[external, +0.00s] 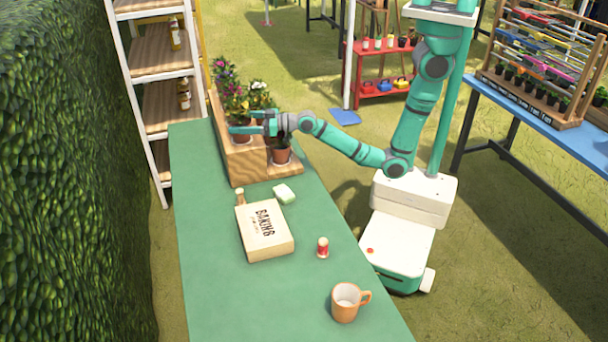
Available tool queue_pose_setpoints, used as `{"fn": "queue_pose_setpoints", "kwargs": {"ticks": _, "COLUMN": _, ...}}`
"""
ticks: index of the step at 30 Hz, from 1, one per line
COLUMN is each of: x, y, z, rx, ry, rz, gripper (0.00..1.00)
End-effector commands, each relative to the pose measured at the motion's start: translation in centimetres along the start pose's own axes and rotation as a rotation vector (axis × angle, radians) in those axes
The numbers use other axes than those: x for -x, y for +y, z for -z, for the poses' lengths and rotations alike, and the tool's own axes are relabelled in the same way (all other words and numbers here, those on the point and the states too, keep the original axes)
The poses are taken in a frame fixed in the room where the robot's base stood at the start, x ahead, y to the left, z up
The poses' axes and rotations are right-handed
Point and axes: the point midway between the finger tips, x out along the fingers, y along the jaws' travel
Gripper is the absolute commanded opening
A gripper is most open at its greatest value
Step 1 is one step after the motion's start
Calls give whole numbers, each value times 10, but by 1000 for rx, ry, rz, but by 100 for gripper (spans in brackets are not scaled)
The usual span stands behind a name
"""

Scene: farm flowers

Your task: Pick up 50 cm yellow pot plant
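A stepped wooden stand (250,166) at the far end of the green table holds several flowering plants in brown pots. Pink flowers (223,68) show at the back left and pale, whitish-yellow flowers (258,88) to their right; I cannot tell which plant is the 50 cm yellow one. One brown pot (280,154) stands on the lower step, partly under my wrist. My gripper (238,122) reaches left across the upper step, its two fingers apart, by another brown pot (241,137). I cannot tell whether the fingers touch that pot.
On the green table (225,290) are a box (264,230), a small bottle (240,197), a pale sponge-like block (284,193), a red-and-white shaker (322,247) and an orange mug (346,301). A hedge stands left, shelves (160,62) behind. The near left tabletop is clear.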

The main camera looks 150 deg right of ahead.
Motion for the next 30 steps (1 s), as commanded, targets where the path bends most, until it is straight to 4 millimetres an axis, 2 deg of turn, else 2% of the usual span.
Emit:
{"fn": "queue_pose_setpoints", "kwargs": {"ticks": 1, "x": 0, "y": 0, "z": 0, "rx": 0, "ry": 0, "rz": 0, "gripper": 62}}
{"fn": "queue_pose_setpoints", "kwargs": {"ticks": 5, "x": 0, "y": 0, "z": 0, "rx": 0, "ry": 0, "rz": 0, "gripper": 31}}
{"fn": "queue_pose_setpoints", "kwargs": {"ticks": 14, "x": 0, "y": 0, "z": 6, "rx": 0, "ry": 4, "rz": 0, "gripper": 31}}
{"fn": "queue_pose_setpoints", "kwargs": {"ticks": 17, "x": 0, "y": 0, "z": 17, "rx": 1, "ry": 6, "rz": -1, "gripper": 31}}
{"fn": "queue_pose_setpoints", "kwargs": {"ticks": 24, "x": 0, "y": 0, "z": 62, "rx": 0, "ry": 8, "rz": 0, "gripper": 31}}
{"fn": "queue_pose_setpoints", "kwargs": {"ticks": 30, "x": 0, "y": 0, "z": 90, "rx": 0, "ry": 6, "rz": 0, "gripper": 31}}
